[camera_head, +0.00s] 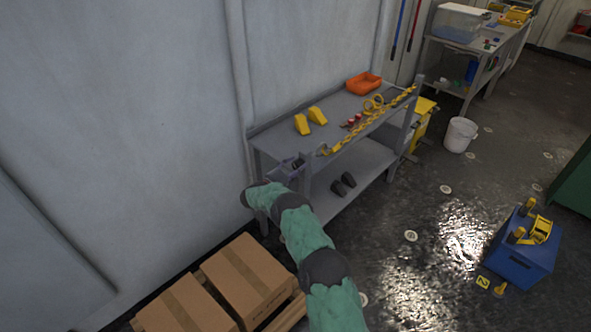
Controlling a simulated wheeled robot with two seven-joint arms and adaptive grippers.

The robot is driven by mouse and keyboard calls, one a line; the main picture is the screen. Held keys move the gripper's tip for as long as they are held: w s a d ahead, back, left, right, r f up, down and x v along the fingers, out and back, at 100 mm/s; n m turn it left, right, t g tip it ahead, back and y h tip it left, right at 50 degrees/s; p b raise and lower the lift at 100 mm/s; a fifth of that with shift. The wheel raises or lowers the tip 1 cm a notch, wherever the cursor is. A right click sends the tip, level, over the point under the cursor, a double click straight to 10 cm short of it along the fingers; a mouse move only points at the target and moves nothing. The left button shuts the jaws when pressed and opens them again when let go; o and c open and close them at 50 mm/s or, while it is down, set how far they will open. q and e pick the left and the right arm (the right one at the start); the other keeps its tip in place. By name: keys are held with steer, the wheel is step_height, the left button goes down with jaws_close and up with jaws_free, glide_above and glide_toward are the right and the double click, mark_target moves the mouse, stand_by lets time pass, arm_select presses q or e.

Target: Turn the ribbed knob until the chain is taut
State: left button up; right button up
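A yellow chain (372,119) runs nearly straight along the front edge of a grey workbench (345,109), from a post at the near left end to a post at the far right end. I cannot tell whether it has slack. I cannot make out the ribbed knob; it may be hidden near my gripper or be too small to see. My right arm reaches up from the bottom, with its gripper (291,166) at the bench's near left end, close to the chain's near end. The fingers are small and dark, so their opening is unclear. My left gripper is out of view.
Yellow wedge blocks (310,121), small red parts (351,122) and an orange bin (363,83) stand on the bench. Dark items (343,184) lie on its lower shelf. Cardboard boxes (245,278) stand at lower left, a blue box (521,254) at right. Floor between is mostly clear.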

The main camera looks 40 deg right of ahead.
steer(key=c, duration=1)
steer(key=m+b, duration=0.2)
steer(key=m, duration=0.1)
steer(key=shift+m, duration=0.4)
steer(key=m+b, duration=0.3)
steer(key=m, duration=0.3)
steer(key=m+b, duration=0.3)
steer(key=m, duration=0.1)
steer(key=shift+r+m, duration=0.1)
steer(key=shift+m, duration=0.5)
